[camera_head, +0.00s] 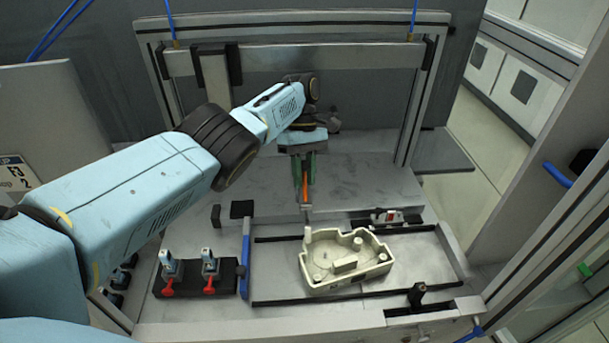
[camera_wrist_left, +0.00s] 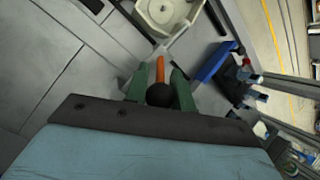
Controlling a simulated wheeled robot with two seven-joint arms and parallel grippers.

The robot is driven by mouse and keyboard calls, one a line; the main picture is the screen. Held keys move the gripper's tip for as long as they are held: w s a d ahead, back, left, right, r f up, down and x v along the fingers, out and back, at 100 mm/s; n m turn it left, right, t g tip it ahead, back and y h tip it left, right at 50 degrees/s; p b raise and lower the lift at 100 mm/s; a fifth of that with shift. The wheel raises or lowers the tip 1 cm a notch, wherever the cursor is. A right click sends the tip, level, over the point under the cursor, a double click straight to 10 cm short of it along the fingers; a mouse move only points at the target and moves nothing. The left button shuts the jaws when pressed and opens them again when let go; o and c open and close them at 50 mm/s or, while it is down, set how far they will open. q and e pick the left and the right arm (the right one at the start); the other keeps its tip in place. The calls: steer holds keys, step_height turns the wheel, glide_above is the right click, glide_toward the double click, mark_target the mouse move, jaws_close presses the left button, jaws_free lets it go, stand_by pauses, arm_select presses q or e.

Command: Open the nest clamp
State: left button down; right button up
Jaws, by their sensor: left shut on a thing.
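The nest clamp's orange lever (camera_head: 304,188) stands about upright at the back edge of the nest, above a small grey clamp foot (camera_head: 306,209). My left gripper (camera_head: 304,176) has its green fingers pointing down around the top of this lever. In the left wrist view the fingers (camera_wrist_left: 160,84) close on both sides of a black ball knob (camera_wrist_left: 160,95), with the orange lever (camera_wrist_left: 160,66) running beyond it. A cream housing (camera_head: 345,264) lies in the nest just in front of the clamp. My right gripper is not in view.
A black block (camera_head: 196,284) with two red-tipped tools stands left of the nest, beside a blue bar (camera_head: 245,262). A red and white part (camera_head: 388,216) sits behind the housing, a black knob (camera_head: 417,293) in front. A metal frame (camera_head: 300,60) spans behind my arm.

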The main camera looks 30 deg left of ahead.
arm_select(q)
steer(key=c, duration=1.5)
jaws_free()
steer(key=shift+r, duration=0.15)
steer(key=shift+s, duration=0.1)
step_height(320, 180, up, 9)
steer(key=p, duration=0.7)
steer(key=shift+r+p, duration=0.5)
steer(key=shift+r, duration=0.05)
steer(key=shift+c, duration=0.3)
